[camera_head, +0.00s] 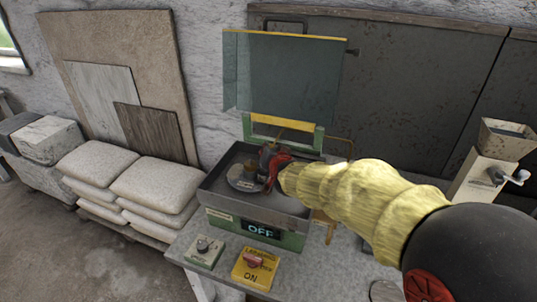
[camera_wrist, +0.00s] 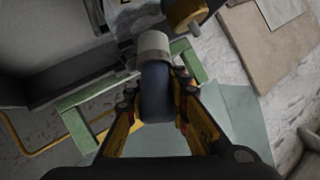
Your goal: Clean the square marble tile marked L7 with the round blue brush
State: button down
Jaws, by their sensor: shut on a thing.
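In the wrist view my gripper (camera_wrist: 157,95) is shut on a dark blue rounded body with a pale end, which looks like the round blue brush (camera_wrist: 155,85). In the head view my gripper (camera_head: 268,168) is over a grey metal tray on the machine, and its fingers hide most of the brush. A pale flat piece (camera_wrist: 128,16) with a dark mark at the picture's edge lies beyond the brush's pale end; I cannot read the mark or tell whether it is tile L7.
The tray (camera_head: 295,203) stands on a green machine whose display reads OFF. A clear guard (camera_head: 285,75) is raised behind it. A brass-coloured part (camera_wrist: 186,12) is close to the brush. A yellow switch box (camera_head: 255,268) and green box (camera_head: 204,252) stand in front.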

jog(key=shift+r, duration=0.15)
notch_tip(320, 180, up, 2)
jog(key=shift+r+p, duration=0.2)
jog(key=shift+p, duration=0.9)
jog(key=shift+w+a+p, duration=0.1)
jog(key=shift+w+p, duration=0.05)
jog(key=shift+p, duration=1.1)
jog(key=p, duration=0.2)
jog(key=shift+a+f+g+h+p, duration=0.1)
jog(key=shift+f+g+h+p, duration=0.1)
jog(key=shift+g+h+p, duration=0.15)
jog(key=p, duration=0.2)
jog(key=f+p, duration=0.1)
jog(key=p, duration=0.2)
jog(key=shift+w+a+n, duration=0.15)
jog(key=shift+n, duration=0.15)
jog(key=p, duration=0.2)
jog(key=shift+f+g+h+p, duration=0.2)
jog(key=shift+g+h+p, duration=0.05)
jog(key=shift+h+p, duration=0.1)
jog(key=shift+f, duration=0.1)
